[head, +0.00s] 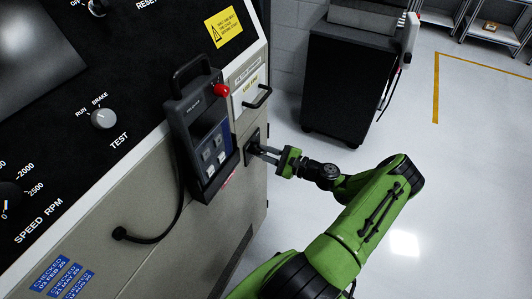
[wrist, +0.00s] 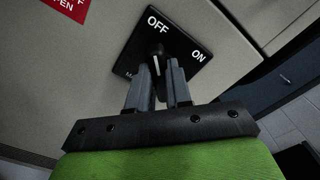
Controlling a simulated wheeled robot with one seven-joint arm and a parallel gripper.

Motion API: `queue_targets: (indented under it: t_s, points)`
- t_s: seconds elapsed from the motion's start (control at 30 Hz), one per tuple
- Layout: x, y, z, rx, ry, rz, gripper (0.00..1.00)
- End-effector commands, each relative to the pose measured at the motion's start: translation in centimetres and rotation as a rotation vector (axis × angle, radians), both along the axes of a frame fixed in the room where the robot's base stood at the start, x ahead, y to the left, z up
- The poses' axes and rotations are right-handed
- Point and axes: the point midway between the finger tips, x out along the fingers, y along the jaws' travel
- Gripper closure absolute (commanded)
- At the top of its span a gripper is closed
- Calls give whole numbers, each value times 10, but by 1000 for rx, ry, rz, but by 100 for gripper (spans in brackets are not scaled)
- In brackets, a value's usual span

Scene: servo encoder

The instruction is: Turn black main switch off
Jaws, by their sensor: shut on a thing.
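The black main switch is a square plate (wrist: 187,40) on the cabinet's beige panel, marked OFF and ON in white in the wrist view. Its black knob (wrist: 158,54) has a pale pointer line and points up toward OFF, away from ON. My gripper (wrist: 160,84) has one finger on each side of the knob and is shut on it. In the head view, the switch plate (head: 251,137) shows on the cabinet's lower right side, with my gripper (head: 261,151) reaching it from the right. The fingers hide part of the knob and the plate's lower lettering.
A hand-held control pendant (head: 200,135) with a red button hangs just left of the switch. A handle (head: 258,98) sticks out above it. A dark cart (head: 350,85) stands behind. The floor (head: 460,170) to the right is clear.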

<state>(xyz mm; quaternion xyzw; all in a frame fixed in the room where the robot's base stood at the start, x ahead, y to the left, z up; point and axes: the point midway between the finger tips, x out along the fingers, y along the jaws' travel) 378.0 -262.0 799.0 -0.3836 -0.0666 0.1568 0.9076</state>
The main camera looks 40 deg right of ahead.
Motion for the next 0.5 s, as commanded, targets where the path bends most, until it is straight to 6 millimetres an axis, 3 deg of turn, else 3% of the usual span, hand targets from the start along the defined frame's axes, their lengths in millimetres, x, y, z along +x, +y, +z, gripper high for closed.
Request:
queue_targets:
  t_s: [0.17,0.2,0.33,0.5]
  points:
    - [0,0,-2,-3,3,0,100]
    - [0,0,-2,-3,3,0,78]
    - [0,0,-1,-2,2,0,58]
    - [0,0,-1,-1,1,0,55]
